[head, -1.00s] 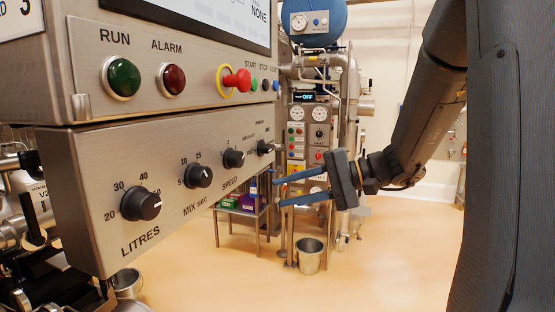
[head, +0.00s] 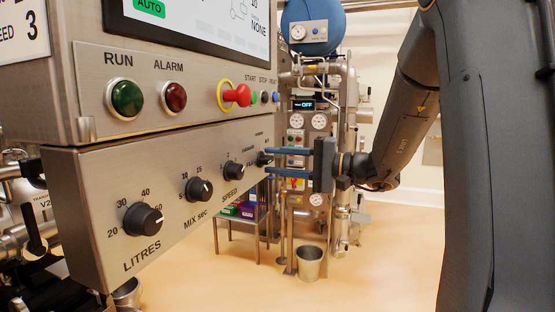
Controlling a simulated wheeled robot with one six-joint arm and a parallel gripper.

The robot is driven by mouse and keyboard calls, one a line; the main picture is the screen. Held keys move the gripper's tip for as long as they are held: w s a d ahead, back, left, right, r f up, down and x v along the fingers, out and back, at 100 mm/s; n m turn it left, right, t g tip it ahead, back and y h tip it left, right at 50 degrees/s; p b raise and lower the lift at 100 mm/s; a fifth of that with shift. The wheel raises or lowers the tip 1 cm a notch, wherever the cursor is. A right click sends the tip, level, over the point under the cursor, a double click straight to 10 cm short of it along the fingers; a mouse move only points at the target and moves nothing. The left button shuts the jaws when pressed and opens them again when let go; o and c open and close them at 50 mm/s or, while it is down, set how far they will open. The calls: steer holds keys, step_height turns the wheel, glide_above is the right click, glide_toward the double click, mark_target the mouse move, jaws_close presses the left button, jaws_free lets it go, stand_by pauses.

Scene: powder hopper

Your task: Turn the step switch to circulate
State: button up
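The step switch (head: 262,158) appears to be the small dark knob at the far right end of the lower panel. The lettering around it is too small and slanted to read surely, so I cannot tell which position it points to. My gripper (head: 269,161) is open, its two blue fingers level and pointing left at this knob. One fingertip shows above the knob and one below, close to it. I cannot tell whether they touch it.
The lower panel also carries the LITRES knob (head: 143,219), MIX sec knob (head: 199,189) and SPEED knob (head: 234,171). Above are the green RUN lamp (head: 127,99), red ALARM lamp (head: 173,97) and a red emergency button (head: 238,95). A steel bucket (head: 309,265) stands on the floor.

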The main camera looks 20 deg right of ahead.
jaws_close()
steer(key=shift+m, duration=0.4)
steer(key=m+p, duration=0.1)
steer(key=m, duration=0.3)
steer(key=shift+m+p, duration=0.9)
steer(key=shift+m, duration=1.1)
jaws_free()
